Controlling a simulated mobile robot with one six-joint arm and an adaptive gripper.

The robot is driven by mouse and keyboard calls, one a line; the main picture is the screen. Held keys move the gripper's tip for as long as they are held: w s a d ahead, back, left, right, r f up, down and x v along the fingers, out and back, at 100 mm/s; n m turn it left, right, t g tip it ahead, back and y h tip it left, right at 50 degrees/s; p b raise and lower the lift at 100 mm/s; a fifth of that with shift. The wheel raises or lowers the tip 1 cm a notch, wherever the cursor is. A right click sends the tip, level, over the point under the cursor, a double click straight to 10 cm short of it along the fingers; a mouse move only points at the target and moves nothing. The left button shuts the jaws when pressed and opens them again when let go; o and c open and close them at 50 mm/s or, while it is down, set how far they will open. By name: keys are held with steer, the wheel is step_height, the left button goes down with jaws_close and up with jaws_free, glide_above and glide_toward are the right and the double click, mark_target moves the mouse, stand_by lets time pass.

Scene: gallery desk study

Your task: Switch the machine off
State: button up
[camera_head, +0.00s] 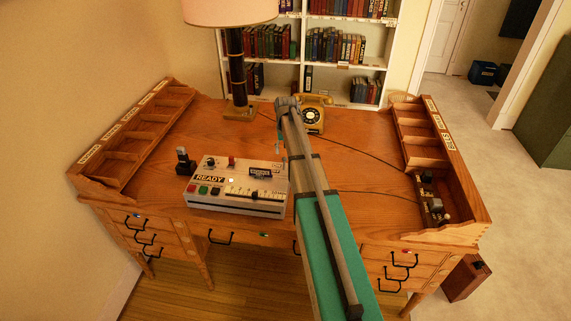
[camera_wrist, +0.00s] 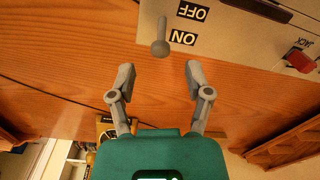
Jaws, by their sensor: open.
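In the head view, my arm hides part of the machine's right side.
A red part (camera_wrist: 300,61) labelled JACK is on the panel. A yellow telephone (camera_head: 312,118) and a lamp (camera_head: 238,75) stand at the back of the desk (camera_head: 360,185). Compartment racks line both sides. A black cable crosses the desk on the right.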

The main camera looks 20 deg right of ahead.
mark_target(285, 158)
steer(key=shift+f+b, duration=2.2)
steer(key=shift+f, duration=0.35)
steer(key=c, duration=0.9)
jaws_close()
